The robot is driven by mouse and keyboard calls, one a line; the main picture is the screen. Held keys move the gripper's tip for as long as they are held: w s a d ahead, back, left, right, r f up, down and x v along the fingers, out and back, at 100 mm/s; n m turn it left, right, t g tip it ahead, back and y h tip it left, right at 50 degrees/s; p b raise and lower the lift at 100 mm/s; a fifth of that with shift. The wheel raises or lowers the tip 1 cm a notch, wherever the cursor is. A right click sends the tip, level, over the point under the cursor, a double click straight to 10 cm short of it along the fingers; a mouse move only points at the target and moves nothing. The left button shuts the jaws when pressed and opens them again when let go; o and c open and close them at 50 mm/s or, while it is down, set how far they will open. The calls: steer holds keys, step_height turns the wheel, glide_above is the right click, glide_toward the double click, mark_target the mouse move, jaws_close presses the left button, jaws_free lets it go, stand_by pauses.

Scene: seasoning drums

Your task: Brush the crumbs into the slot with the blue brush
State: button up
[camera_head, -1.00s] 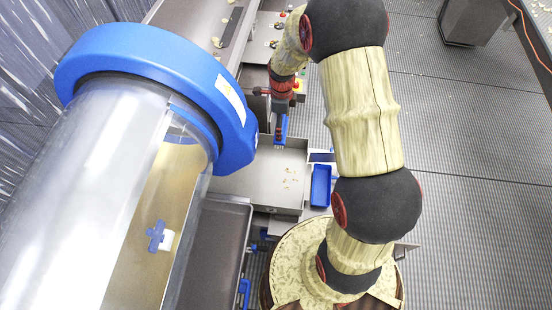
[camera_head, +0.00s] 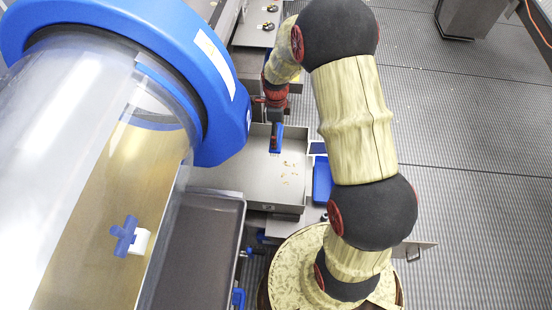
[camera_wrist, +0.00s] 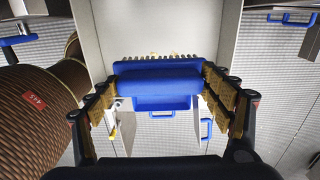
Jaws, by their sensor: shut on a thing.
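The blue brush (camera_head: 276,138) is held by my gripper (camera_head: 273,113) over the back part of a grey metal tray (camera_head: 222,180). In the wrist view the brush (camera_wrist: 160,78) spans between both fingers of my gripper (camera_wrist: 160,90), with pale bristles along its far edge. Small yellowish crumbs (camera_head: 287,174) lie scattered on the tray floor, just in front of the brush in the head view. I cannot tell whether the bristles touch the tray. I cannot make out the slot for certain.
A large clear drum with a blue rim (camera_head: 225,115) fills the left and stands close to the tray. A blue bin (camera_head: 322,180) sits at the tray's right. A dark tray (camera_head: 200,245) lies in front. Open grid floor (camera_head: 480,200) is on the right.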

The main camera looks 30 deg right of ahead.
step_height(320, 180, down, 17)
steer(key=b, duration=1.4)
steer(key=shift+b, duration=0.3)
steer(key=shift+w+d, duration=0.1)
